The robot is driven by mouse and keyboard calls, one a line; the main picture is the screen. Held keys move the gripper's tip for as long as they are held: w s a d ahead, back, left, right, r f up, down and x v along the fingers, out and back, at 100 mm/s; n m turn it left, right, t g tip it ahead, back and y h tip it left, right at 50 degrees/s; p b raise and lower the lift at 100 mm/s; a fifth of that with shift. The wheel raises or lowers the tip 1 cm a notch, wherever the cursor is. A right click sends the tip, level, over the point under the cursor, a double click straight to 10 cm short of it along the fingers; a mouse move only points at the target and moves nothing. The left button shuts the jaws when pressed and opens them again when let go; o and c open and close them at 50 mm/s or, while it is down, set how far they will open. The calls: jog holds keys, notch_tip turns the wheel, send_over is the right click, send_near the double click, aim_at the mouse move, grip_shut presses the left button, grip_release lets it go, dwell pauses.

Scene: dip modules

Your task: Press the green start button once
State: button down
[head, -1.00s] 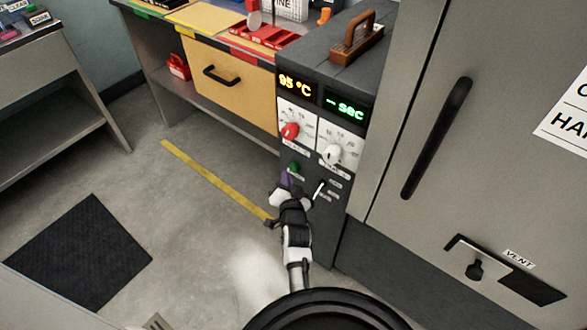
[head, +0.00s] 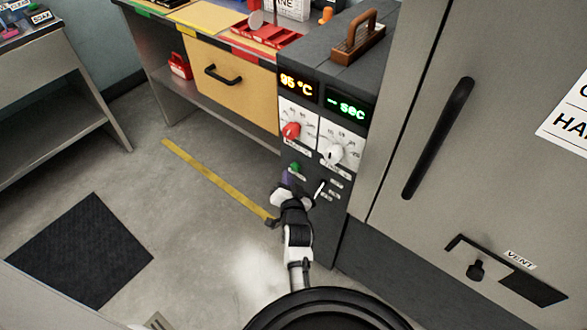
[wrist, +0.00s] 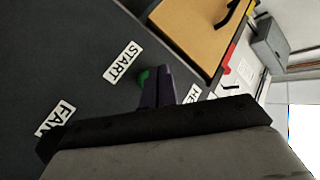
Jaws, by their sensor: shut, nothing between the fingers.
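The green start button (head: 295,167) is on the lower front of the dark control panel (head: 330,215), below the red knob. My gripper (head: 287,178) is just below and in front of it, fingers together and empty. In the wrist view, the purple-dark fingertips (wrist: 154,88) overlap the green button (wrist: 144,76), which shows only as a sliver beside them. The START label (wrist: 123,62) lies to the left of the fingers. Whether the fingertips touch the button cannot be told.
A red knob (head: 291,130) and a white knob (head: 333,154) stick out above the button. A white lever (head: 320,189) is close to the right of my gripper. A wooden drawer (head: 235,85) is at the left, and a large grey cabinet (head: 500,90) at the right. The floor at left is open.

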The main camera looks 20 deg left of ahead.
jog(key=shift+w, duration=0.15)
dwell(0.6)
jog(key=shift+w+d+b, duration=0.15)
jog(key=shift+w+b, duration=0.1)
jog(key=shift+b, duration=0.25)
jog(key=shift+w+d+b, duration=0.15)
jog(key=shift+w+b, duration=0.25)
dwell(0.4)
jog(key=shift+w+d+b, duration=0.3)
jog(key=shift+w, duration=0.05)
dwell(0.4)
jog(key=shift+s+a+f+p, duration=0.1)
jog(key=shift+s+p, duration=0.3)
jog(key=shift+s, duration=0.15)
jog(key=shift+s+a+f+p, duration=0.1)
jog(key=shift+s+p, duration=0.25)
jog(key=shift+s, duration=0.15)
